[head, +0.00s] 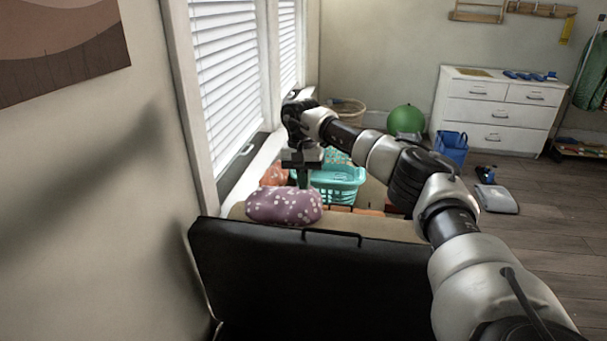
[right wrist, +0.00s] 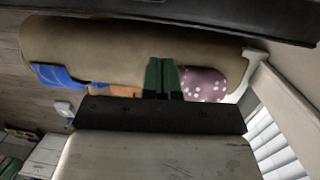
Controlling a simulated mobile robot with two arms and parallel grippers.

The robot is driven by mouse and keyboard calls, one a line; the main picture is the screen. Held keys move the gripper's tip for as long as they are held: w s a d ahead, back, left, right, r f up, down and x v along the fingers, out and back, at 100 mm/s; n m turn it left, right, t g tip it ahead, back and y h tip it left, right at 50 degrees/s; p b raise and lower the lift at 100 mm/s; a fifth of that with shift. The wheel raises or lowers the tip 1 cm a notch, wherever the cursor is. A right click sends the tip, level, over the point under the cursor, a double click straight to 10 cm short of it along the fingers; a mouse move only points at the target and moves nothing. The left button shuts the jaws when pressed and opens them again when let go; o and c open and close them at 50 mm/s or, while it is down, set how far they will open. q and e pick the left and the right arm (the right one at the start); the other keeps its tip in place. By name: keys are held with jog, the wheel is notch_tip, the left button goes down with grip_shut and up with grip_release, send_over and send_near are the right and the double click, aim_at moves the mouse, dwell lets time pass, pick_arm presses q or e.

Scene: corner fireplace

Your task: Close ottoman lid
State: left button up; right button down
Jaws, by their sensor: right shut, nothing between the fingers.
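The ottoman lid (head: 310,280) stands raised in the near middle of the head view, its black face towards me and a dark handle (head: 332,234) at its top edge. Its tan padded side shows behind that edge and in the right wrist view (right wrist: 100,50). My right gripper (head: 304,182) is beyond the lid's top edge, pointing down. Its green fingers (right wrist: 161,76) are together and empty, in front of the tan padding; I cannot tell if they touch it. The ottoman's box is hidden. My left gripper is out of view.
A purple dotted cushion (head: 284,205) and a turquoise basket (head: 335,184) are just beyond the lid. The wall and window (head: 235,80) are close on the left. A white dresser (head: 495,110), blue bin (head: 451,148) and green ball (head: 405,119) stand farther back. Floor at right is mostly clear.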

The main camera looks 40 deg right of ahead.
jog(key=s+f, duration=0.1)
jog(key=f, duration=0.1)
jog(key=s+a+f+p, duration=0.1)
jog(key=f, duration=0.4)
jog(key=shift+s+a+p, duration=0.35)
jog(key=shift+s+a, duration=0.05)
jog(key=shift+s+a+f, duration=0.3)
jog(key=shift+f, duration=0.1)
